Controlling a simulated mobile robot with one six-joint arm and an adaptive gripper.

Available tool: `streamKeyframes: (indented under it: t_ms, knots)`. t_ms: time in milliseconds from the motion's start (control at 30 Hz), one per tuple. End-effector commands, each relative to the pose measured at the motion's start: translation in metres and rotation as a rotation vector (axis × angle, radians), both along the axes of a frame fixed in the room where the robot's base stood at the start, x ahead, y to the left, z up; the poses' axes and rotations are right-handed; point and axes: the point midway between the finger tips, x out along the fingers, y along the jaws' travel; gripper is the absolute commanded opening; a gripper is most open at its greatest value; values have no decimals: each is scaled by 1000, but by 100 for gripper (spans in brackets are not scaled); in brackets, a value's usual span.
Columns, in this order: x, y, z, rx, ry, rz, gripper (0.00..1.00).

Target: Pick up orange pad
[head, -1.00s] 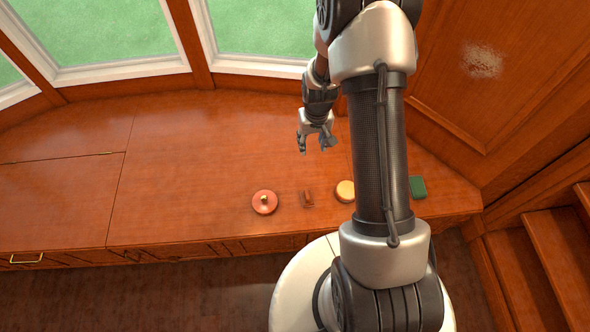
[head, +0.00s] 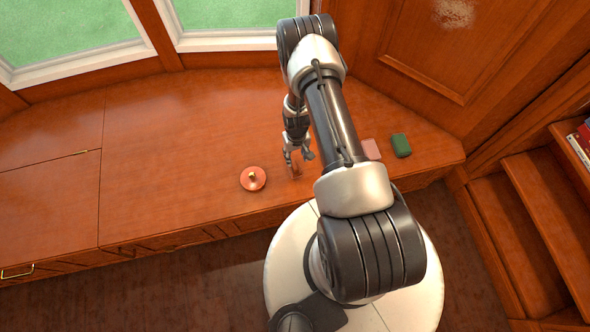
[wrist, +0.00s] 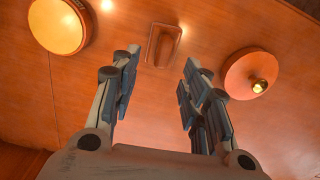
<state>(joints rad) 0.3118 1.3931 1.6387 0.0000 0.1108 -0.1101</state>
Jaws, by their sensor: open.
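An orange-brown rectangular pad with a raised grip on top (wrist: 163,45) lies on the wooden bench top. In the wrist view it is ahead of my gripper (wrist: 158,75), in line with the gap between the fingers and apart from them. In the head view the pad (head: 296,170) is partly hidden by my gripper (head: 299,157), which hangs over it. My gripper is open and empty, its fingers spread on either side.
A salmon disc with a gold knob (head: 253,179) lies left of the pad in the head view. A yellow disc (wrist: 58,25) shows only in the wrist view. A pink block (head: 371,149) and a green block (head: 401,145) lie to the right. The bench's left side is clear.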

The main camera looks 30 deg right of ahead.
Motion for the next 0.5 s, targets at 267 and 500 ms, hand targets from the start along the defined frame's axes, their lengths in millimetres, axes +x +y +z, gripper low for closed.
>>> streamKeyframes:
  t_ms: [267, 500]
  knots:
    - [1, 0, -20, 0, -1, 0, 42]
    - [-1, 6, -52, 0, 1, 1, 42]
